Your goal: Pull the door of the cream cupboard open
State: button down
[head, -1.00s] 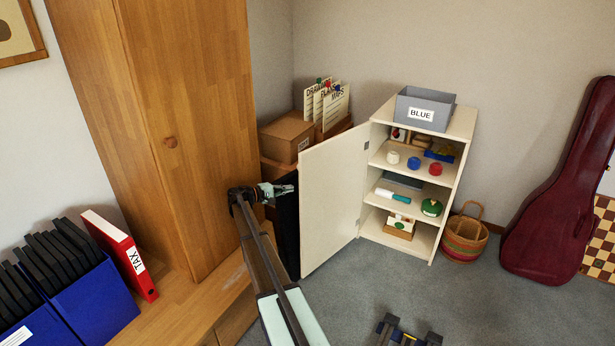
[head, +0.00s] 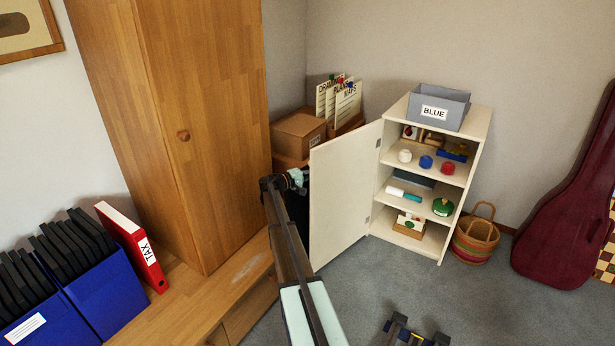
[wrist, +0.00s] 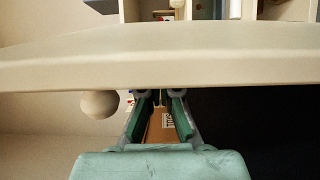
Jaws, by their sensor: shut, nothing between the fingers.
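The cream cupboard (head: 463,185) stands against the back wall with its front open and its shelves in sight. Its door (head: 342,200) is swung wide out to the left. My gripper (head: 300,177) is shut and empty, at the door's outer side near its free edge; the door may hide part of the fingertips. In the wrist view the door's edge (wrist: 160,62) crosses the whole picture just beyond my gripper (wrist: 161,103). A pale round knob (wrist: 100,105) on the door is left of the fingers, apart from them. Contact between fingers and door cannot be told.
A tall wooden wardrobe (head: 215,130) stands left of my gripper. Cardboard boxes (head: 298,135) are behind the door. A grey bin marked BLUE (head: 440,110) is on the cupboard. A basket (head: 473,240) and a dark red instrument case (head: 560,230) stand right. Grey floor in front is mostly clear.

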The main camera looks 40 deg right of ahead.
jog(key=shift+s+d, duration=0.2)
jog(key=shift+d, duration=0.45)
